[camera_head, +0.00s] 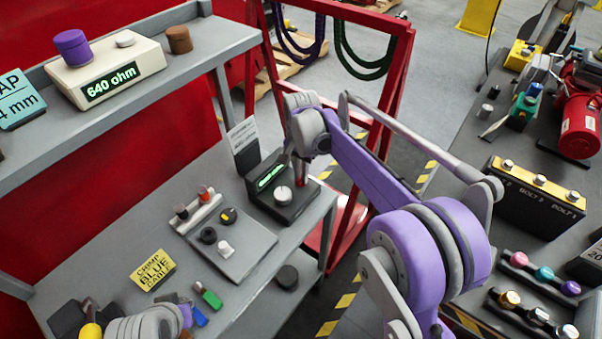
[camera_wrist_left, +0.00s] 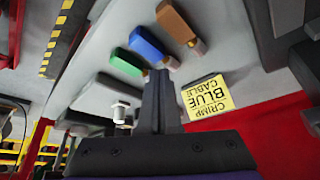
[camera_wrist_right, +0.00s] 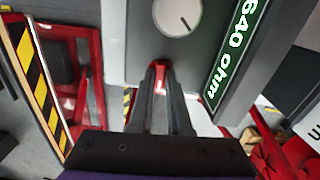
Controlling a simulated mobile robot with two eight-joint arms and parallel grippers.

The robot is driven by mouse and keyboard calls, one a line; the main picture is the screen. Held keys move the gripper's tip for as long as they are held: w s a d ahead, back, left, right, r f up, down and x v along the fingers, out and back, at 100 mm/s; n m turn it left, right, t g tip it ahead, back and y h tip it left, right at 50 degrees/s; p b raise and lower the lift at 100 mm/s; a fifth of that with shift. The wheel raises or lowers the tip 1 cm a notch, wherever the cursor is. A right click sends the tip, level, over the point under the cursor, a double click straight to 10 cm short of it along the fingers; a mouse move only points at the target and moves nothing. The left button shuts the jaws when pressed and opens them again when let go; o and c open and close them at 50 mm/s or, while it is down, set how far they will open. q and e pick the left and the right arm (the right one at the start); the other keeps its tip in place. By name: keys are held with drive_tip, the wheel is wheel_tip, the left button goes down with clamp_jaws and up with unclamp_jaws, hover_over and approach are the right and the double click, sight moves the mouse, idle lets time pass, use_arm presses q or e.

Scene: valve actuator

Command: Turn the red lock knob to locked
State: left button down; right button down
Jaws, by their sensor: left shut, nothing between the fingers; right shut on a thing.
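The red lock knob (camera_wrist_right: 160,66) is on the side of a grey meter box beside a white dial (camera_wrist_right: 172,16) and a green display reading 640 ohm (camera_wrist_right: 232,48). My right gripper (camera_wrist_right: 160,72) is shut on the red knob, its fingers on either side of it. The knob's turn position is hidden by the fingers. My left gripper (camera_wrist_left: 160,76) is shut and empty above the bench, near green, blue and brown pieces.
A grey panel (camera_head: 245,262) with several small knobs lies left of the meter box. A yellow "CRIMP BLUE CABLE" card (camera_head: 153,270) lies nearby. A shelf with a white 640 ohm meter (camera_head: 105,72) is above. A red rack (camera_head: 395,85) stands behind the right arm.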

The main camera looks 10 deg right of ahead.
idle(0.4)
drive_tip(key=c, duration=0.9)
unclamp_jaws()
drive_tip(key=shift+o, duration=0.2)
drive_tip(key=shift+r, duration=0.1)
wheel_tip(320, 180, up, 11)
drive_tip(key=shift+p, duration=0.3)
